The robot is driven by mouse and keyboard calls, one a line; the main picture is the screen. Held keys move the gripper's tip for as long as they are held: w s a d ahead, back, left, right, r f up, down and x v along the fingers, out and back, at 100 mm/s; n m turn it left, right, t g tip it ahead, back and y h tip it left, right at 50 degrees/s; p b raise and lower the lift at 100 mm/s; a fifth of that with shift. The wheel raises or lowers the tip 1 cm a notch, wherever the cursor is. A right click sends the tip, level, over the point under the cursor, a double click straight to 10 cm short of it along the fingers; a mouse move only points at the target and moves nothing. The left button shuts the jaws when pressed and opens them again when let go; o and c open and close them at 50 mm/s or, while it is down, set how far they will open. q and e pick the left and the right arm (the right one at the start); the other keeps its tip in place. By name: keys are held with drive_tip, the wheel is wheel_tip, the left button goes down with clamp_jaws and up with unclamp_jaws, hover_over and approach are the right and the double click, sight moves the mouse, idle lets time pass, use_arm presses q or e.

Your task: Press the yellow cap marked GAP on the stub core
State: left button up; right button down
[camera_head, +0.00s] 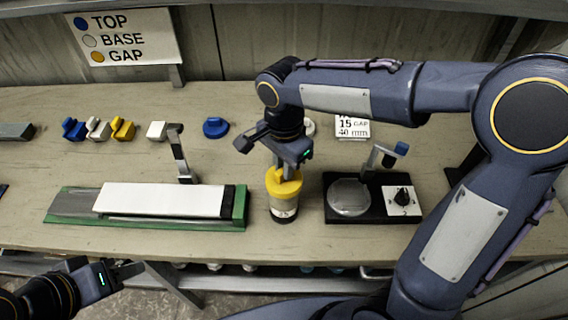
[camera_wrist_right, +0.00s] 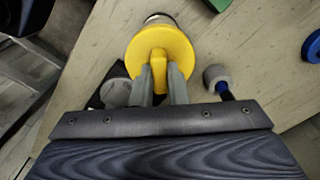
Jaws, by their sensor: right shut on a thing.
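The yellow cap (camera_head: 284,180) sits at the top of the stub core (camera_head: 284,205), a short upright cylinder with a pale wrap and dark base on the bench. My right gripper (camera_head: 288,168) comes down from above and is shut on the cap's raised grip. In the right wrist view the two fingers (camera_wrist_right: 160,80) pinch the tab of the yellow cap (camera_wrist_right: 180,50). Whether the cap is fully seated cannot be told. My left gripper (camera_head: 130,268) is low at the left, in front of the bench edge, apart from everything; its fingers are only partly clear.
A green tray (camera_head: 240,208) with a white liner (camera_head: 160,200) lies left of the core. A black device with a round plate (camera_head: 350,197) and knob stands close on its right. Blue, white and yellow pieces (camera_head: 122,128) and a blue cap (camera_head: 215,127) are behind. A sign (camera_head: 124,38) lists TOP, BASE, GAP.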

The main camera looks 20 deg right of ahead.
drive_tip(key=shift+f+b, duration=0.75)
drive_tip(key=shift+f, duration=0.3)
drive_tip(key=c, duration=1.3)
unclamp_jaws()
drive_tip(key=shift+c, duration=0.2)
drive_tip(key=shift+o, duration=0.3)
drive_tip(key=o, duration=0.4)
drive_tip(key=shift+r, duration=0.15)
drive_tip(key=shift+r+p, duration=2.9)
drive_tip(key=shift+r, duration=0.55)
